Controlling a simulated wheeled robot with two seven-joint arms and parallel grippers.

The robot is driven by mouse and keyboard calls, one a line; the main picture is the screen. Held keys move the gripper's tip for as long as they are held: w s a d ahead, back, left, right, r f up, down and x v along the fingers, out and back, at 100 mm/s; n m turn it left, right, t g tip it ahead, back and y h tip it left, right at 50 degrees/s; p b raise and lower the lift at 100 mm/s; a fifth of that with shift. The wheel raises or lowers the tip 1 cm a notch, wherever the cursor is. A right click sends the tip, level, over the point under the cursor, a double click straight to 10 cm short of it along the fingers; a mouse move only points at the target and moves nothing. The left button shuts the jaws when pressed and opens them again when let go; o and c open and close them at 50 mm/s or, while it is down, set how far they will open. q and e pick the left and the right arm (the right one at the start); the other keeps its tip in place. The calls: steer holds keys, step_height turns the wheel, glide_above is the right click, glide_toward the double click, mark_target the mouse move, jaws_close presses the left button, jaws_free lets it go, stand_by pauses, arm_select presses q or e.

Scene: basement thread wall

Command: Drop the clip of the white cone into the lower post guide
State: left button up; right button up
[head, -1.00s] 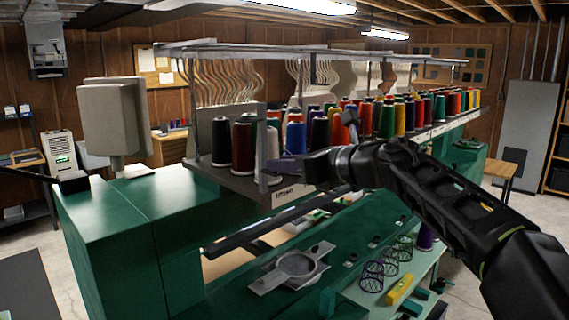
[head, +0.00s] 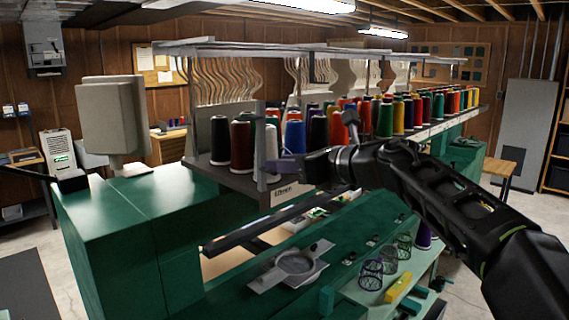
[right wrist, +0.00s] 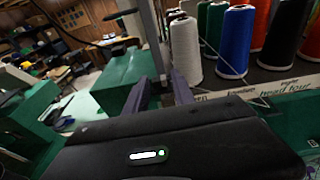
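The white cone (head: 272,140) stands at the near left of the thread rack, partly behind a grey upright post (head: 261,150). In the right wrist view the white cone (right wrist: 185,50) is right of the post (right wrist: 152,35). My right gripper (head: 272,168) reaches in from the right, low beside the post. In the right wrist view its two fingers (right wrist: 160,90) are apart, with the post's lower part in line with the gap. A thin pale thread (right wrist: 235,94) runs right from near the fingers. The clip and the lower guide are too small to tell apart. My left gripper is not seen.
Several coloured cones (head: 390,118) fill the rack close behind my right arm. The green machine body (head: 110,240) lies below and left. A hoop (head: 294,263) and a yellow block (head: 399,288) are on the lower surfaces. A grey panel (head: 112,118) stands at left.

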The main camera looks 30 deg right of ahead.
steer(key=o, duration=0.4)
steer(key=shift+c, duration=0.2)
steer(key=b+v, duration=0.2)
steer(key=v, duration=0.5)
steer(key=shift+s, duration=0.35)
steer(key=shift+d, duration=0.15)
